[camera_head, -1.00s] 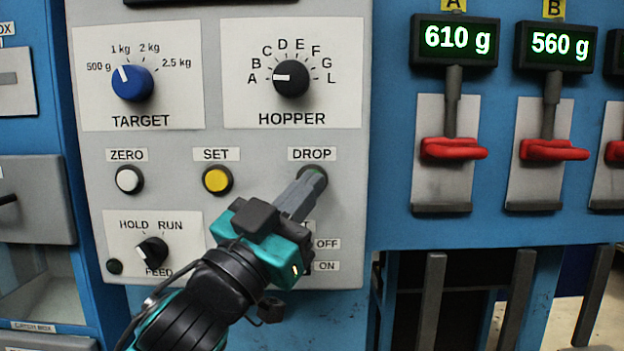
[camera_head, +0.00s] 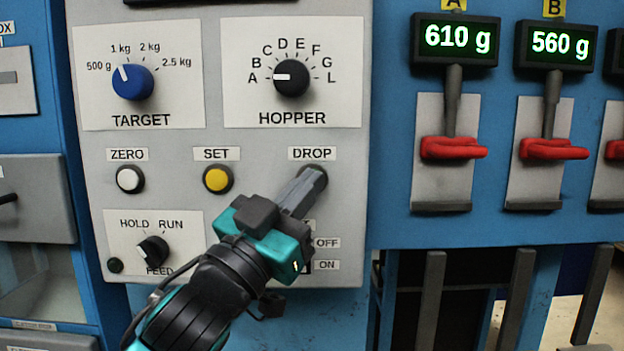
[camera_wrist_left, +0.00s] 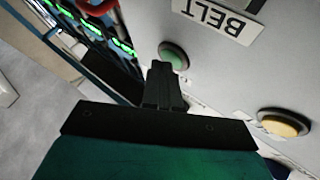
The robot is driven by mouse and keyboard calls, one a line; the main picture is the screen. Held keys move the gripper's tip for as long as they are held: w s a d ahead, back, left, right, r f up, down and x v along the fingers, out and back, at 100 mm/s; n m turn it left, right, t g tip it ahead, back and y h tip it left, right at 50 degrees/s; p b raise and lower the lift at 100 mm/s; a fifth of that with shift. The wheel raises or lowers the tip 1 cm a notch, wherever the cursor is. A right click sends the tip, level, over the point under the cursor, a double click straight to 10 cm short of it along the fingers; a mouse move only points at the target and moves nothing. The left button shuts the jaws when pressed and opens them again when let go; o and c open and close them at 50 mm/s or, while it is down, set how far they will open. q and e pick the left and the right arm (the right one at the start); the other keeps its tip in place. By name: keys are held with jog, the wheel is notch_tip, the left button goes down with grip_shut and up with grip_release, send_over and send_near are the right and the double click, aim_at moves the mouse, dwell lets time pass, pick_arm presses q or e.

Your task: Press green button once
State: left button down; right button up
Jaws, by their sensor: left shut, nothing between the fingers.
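The green button (camera_wrist_left: 174,56) shows in the left wrist view, just beyond my fingertips, on the pale panel. In the head view it lies under the DROP label (camera_head: 312,153), almost fully hidden behind my fingers. My left gripper (camera_head: 316,178) is shut and empty, its fingers pointing up and right at that button. In the left wrist view the fingertips (camera_wrist_left: 160,68) overlap the button's lower edge. I cannot tell whether they touch it or whether it is pressed in. My right gripper is not in view.
A yellow button (camera_head: 217,179) under SET and a white button (camera_head: 130,179) under ZERO sit to the left. Below are a HOLD/RUN/FEED knob (camera_head: 153,250) and the OFF/ON labels, partly behind my gripper. Red-handled levers (camera_head: 453,148) stand to the right.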

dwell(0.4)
pick_arm(q)
jog(key=shift+s, duration=0.8)
jog(key=shift+s+p, duration=0.55)
jog(key=shift+s, duration=1.95)
jog(key=shift+w+f, duration=0.1)
jog(key=w+a+f+n+g+y, duration=0.1)
jog(key=w+a+f+n+y, duration=0.2)
jog(key=f, duration=1)
jog(key=w+a+f+n+g+y, duration=0.1)
jog(key=a+f+n+y, duration=0.3)
jog(key=f, duration=0.9)
jog(key=s+a+f+g+y, duration=0.2)
jog(key=s+f, duration=0.3)
jog(key=f, duration=0.3)
jog(key=s+a+f+g+y, duration=0.1)
jog(key=s+a+f, duration=0.3)
jog(key=f, duration=0.4)
jog(key=s+a+f+g+y, duration=0.2)
jog(key=s+f, duration=0.4)
jog(key=f, duration=0.3)
jog(key=shift+a+n+g+y, duration=0.3)
jog(key=shift+a+g, duration=0.1)
jog(key=shift+a, duration=0.5)
